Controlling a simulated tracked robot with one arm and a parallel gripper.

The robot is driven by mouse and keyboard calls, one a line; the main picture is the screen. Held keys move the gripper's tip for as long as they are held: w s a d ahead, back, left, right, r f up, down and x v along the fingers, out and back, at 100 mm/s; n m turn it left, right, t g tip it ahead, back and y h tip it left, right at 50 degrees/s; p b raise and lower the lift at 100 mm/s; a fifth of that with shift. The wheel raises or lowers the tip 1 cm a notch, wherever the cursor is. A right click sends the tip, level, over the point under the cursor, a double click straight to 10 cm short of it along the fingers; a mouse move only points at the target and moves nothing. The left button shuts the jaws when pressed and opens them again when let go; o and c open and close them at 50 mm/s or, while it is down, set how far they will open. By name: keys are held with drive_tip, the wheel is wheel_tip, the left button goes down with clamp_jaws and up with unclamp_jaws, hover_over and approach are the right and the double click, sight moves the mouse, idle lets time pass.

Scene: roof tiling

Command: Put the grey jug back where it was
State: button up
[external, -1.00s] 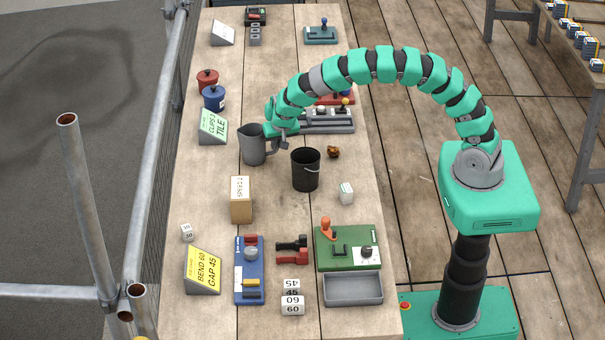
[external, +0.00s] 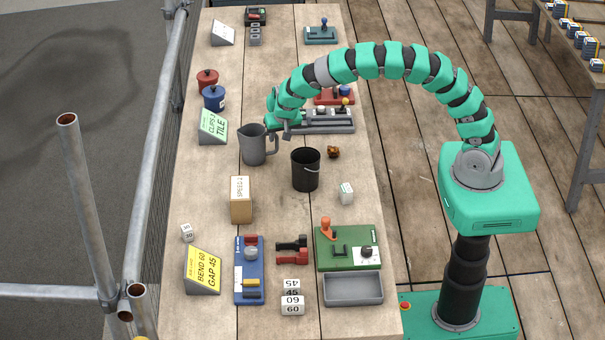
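The grey jug (external: 254,146) stands upright on the wooden bench, left of and a little behind the black bucket (external: 305,172). Its handle shows clear on its right side. My gripper (external: 284,131) is just above and to the right of the jug, close to the handle, and seems apart from it. The fingers are small and partly hidden by the green wrist, so I cannot see whether they are open or shut. Nothing shows hanging from them.
A green tile sign (external: 213,127) and a blue pot (external: 213,98) stand left of the jug. A grey lever panel (external: 330,120) is right of my gripper. A cardboard box (external: 241,200) stands in front of the jug. A small brown object (external: 333,152) lies beside the bucket.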

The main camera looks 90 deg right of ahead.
drive_tip(key=v, duration=0.7)
drive_tip(key=shift+r, duration=0.1)
drive_tip(key=a+r+n+t, duration=0.3)
drive_tip(key=a+r, duration=0.1)
drive_tip(key=r, duration=0.9)
drive_tip(key=a+r+n+t, duration=0.3)
drive_tip(key=a+r, duration=0.1)
drive_tip(key=r, duration=1)
drive_tip(key=s+a+r+n+t+y, duration=0.1)
drive_tip(key=s+a+r+n+t, duration=0.1)
drive_tip(key=s+r, duration=0.3)
drive_tip(key=s+a+r+n+t+y, duration=0.2)
drive_tip(key=s+a+r+n+t, duration=0.1)
drive_tip(key=r, duration=0.9)
drive_tip(key=s+a+r+n+t+y, duration=0.1)
drive_tip(key=s+a+r+n+t, duration=0.1)
drive_tip(key=s+r, duration=0.6)
drive_tip(key=a+r+n, duration=0.1)
drive_tip(key=a, duration=0.1)
drive_tip(key=shift+a+r+t, duration=0.25)
drive_tip(key=shift+a+t, duration=0.05)
drive_tip(key=shift+a, duration=0.1)
drive_tip(key=shift+s, duration=0.1)
